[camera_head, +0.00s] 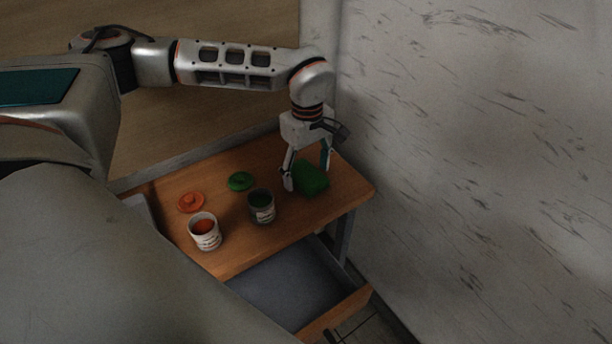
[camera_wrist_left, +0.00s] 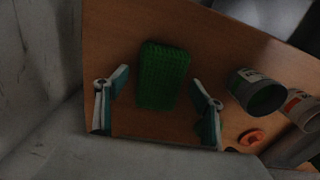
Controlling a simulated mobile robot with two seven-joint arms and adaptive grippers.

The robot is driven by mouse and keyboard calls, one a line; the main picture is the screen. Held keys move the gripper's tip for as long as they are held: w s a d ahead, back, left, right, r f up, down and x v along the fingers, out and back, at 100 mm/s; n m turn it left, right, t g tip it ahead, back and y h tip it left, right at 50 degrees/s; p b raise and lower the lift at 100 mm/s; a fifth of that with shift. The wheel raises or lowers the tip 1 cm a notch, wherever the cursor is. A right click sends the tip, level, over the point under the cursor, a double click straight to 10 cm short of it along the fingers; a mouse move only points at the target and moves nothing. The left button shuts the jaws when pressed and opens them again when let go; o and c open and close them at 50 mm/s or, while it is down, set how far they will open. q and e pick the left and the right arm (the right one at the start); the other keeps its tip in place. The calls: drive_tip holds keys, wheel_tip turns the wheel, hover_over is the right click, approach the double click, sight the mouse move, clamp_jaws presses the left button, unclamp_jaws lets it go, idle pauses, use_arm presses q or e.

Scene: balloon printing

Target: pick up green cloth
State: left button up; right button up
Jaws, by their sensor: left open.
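The green cloth (camera_head: 311,179) lies as a folded block on the wooden table, near its right end. In the left wrist view the cloth (camera_wrist_left: 162,76) lies between and a little ahead of the two spread fingers. My left gripper (camera_head: 308,178) is open above the cloth, pointing down, with a finger to either side of it; it also shows open and empty in the left wrist view (camera_wrist_left: 158,105). I cannot tell the exact height of the fingertips over the table. My right gripper is not in view.
A can with green content (camera_head: 261,206) stands left of the cloth, with a green lid (camera_head: 240,181) behind it. A can with orange content (camera_head: 205,231) and an orange lid (camera_head: 191,202) are further left. An open drawer (camera_head: 285,285) juts out below. A wall (camera_head: 470,150) rises at right.

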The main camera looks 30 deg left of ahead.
use_arm(q)
drive_tip(key=c, duration=1.1)
